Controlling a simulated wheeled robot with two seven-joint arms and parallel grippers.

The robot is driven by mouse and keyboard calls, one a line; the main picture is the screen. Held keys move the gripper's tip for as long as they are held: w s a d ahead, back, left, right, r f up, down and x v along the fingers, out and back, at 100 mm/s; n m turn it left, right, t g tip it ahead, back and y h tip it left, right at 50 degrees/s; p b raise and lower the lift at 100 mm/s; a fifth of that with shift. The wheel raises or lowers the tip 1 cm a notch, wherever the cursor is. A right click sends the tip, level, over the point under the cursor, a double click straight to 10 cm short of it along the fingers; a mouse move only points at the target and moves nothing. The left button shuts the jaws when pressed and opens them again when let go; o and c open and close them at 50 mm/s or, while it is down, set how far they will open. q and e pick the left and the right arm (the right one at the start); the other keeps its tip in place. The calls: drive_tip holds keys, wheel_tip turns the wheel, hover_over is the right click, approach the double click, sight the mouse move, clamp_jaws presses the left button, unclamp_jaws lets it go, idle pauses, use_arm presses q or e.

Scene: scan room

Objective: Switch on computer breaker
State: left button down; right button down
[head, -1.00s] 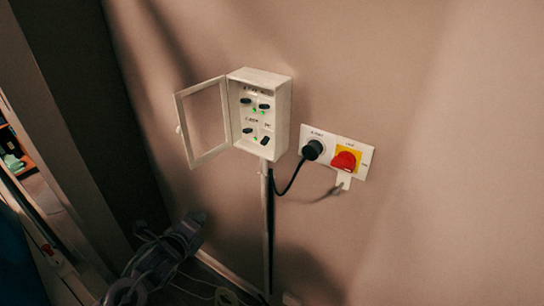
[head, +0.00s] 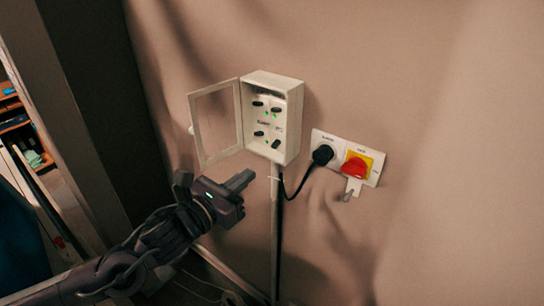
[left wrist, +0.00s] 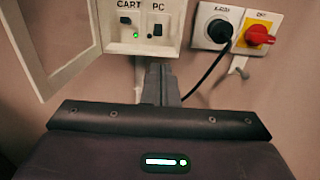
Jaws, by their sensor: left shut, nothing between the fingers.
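A white breaker box (head: 292,118) is on the wall with its framed door (head: 214,124) swung open to the left. It holds two rows of black switches. In the left wrist view the lower pair is labelled CART and PC. The PC switch (left wrist: 158,29) stands upright, with a dark spot beside it and no green light visible. The CART switch (left wrist: 125,20) lies sideways with a green light below. My left gripper (head: 243,179) is shut and empty, below and left of the box, apart from it. Its fingers (left wrist: 167,84) point toward the PC side. My right gripper is not in view.
Right of the box, a wall plate (head: 322,138) holds a black plug (head: 323,154) with a cable and a red knob (head: 355,168) on yellow, with a tag hanging below. A vertical conduit (head: 275,230) runs beneath the box. The wall further right is bare.

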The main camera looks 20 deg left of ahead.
sight(282, 149)
use_arm(q)
drive_tip(key=p+x, duration=0.3)
drive_tip(key=x, duration=0.6)
drive_tip(key=shift+w, duration=0.15)
drive_tip(key=shift+w+d+f, duration=0.1)
drive_tip(key=shift+w+d, duration=0.05)
drive_tip(key=shift+w, duration=0.1)
